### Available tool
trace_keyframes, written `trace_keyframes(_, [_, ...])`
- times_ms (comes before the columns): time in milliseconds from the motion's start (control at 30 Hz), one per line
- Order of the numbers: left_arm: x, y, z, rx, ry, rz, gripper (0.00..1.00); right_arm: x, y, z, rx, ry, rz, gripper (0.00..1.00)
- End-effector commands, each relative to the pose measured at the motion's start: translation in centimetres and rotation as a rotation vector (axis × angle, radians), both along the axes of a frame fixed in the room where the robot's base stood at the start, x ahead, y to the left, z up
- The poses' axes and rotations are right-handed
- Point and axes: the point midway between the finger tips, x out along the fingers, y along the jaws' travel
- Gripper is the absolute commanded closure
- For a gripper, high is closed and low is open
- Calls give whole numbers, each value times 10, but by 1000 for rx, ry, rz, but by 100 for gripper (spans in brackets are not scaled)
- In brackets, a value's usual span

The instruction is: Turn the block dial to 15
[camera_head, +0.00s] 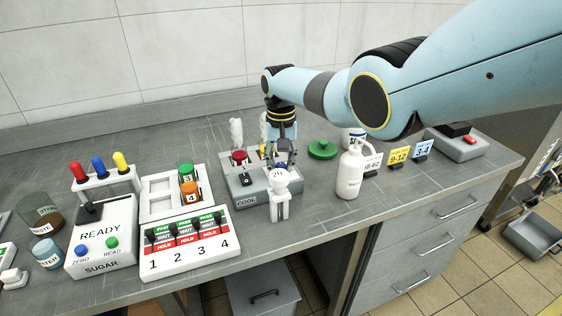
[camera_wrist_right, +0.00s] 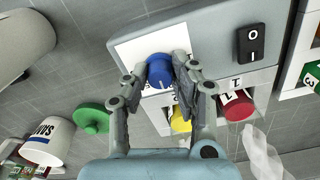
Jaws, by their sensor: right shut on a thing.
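A grey block unit (camera_head: 249,196) marked COOL sits in the middle of the bench. In the right wrist view the unit (camera_wrist_right: 205,42) has a white panel with a blue dial (camera_wrist_right: 160,72), which has a pale pointer line. My right gripper (camera_head: 281,160) reaches down to the unit from behind. In the wrist view its two fingers (camera_wrist_right: 165,80) are closed on the sides of the blue dial. The dial's scale is not readable. My left gripper is not in view.
A red knob (camera_head: 239,157) and a black rocker switch (camera_wrist_right: 251,45) are on or beside the unit. A yellow knob (camera_wrist_right: 181,121) is close to the fingers.

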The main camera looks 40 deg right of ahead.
Motion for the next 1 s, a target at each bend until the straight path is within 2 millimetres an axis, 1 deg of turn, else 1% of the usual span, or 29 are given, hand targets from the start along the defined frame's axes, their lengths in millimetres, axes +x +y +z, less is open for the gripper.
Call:
trace_keyframes(300, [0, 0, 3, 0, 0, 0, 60, 2, 0, 2, -1, -4, 297, 100])
trace_keyframes(600, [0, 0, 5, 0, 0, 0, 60, 2, 0, 2, -2, -3, 558, 100])
trace_keyframes(800, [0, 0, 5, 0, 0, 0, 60, 2, 0, 2, -2, -4, 687, 100])
trace_keyframes(1000, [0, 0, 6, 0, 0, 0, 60, 2, 0, 2, -2, -4, 767, 100])
